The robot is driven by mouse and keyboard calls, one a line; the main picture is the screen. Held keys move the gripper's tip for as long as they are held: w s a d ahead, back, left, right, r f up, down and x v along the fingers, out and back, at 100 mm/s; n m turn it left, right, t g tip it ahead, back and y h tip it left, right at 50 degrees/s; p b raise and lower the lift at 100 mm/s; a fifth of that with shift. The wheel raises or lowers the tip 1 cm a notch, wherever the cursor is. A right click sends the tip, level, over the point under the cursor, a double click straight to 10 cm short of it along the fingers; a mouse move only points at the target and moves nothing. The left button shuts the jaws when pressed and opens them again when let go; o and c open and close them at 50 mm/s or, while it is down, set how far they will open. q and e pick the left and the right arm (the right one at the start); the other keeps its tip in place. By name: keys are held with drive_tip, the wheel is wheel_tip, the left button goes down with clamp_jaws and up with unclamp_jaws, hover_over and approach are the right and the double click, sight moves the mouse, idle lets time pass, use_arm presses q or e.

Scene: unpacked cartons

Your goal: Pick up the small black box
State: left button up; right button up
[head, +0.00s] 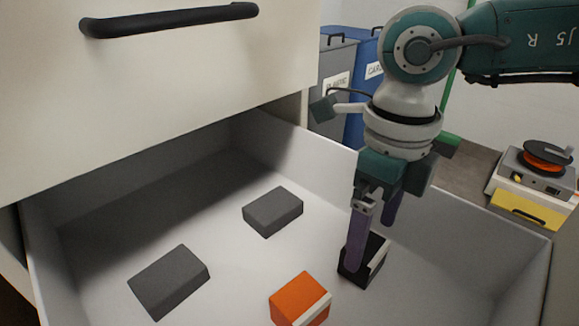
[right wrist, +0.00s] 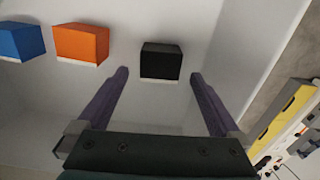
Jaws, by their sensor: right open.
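The small black box (head: 376,266) lies on the floor of the open drawer, toward its right side, with a light strip along one edge. In the right wrist view the black box (right wrist: 161,60) sits at the upper middle, between and just beyond the fingertips. My right gripper (head: 373,240) points down at the black box with its purple fingers open. One finger hides part of the box in the head view. My left gripper is not in view.
An orange box (head: 298,298) and two grey boxes (head: 272,212) (head: 169,282) lie in the white drawer (head: 495,240). A blue box (right wrist: 20,40) shows in the right wrist view. A drawer front with a black handle (head: 170,20) overhangs at upper left. Bins stand behind.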

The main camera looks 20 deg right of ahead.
sight(367, 246)
drive_tip(key=f+b, duration=0.3)
drive_tip(key=f, duration=0.2)
drive_tip(key=shift+w+a+b, duration=0.1)
drive_tip(key=shift+w+b, duration=0.1)
drive_tip(key=shift+b, duration=0.2)
drive_tip(key=shift+r, duration=0.1)
drive_tip(key=shift+c, duration=0.7)
drive_tip(key=c, duration=1.2)
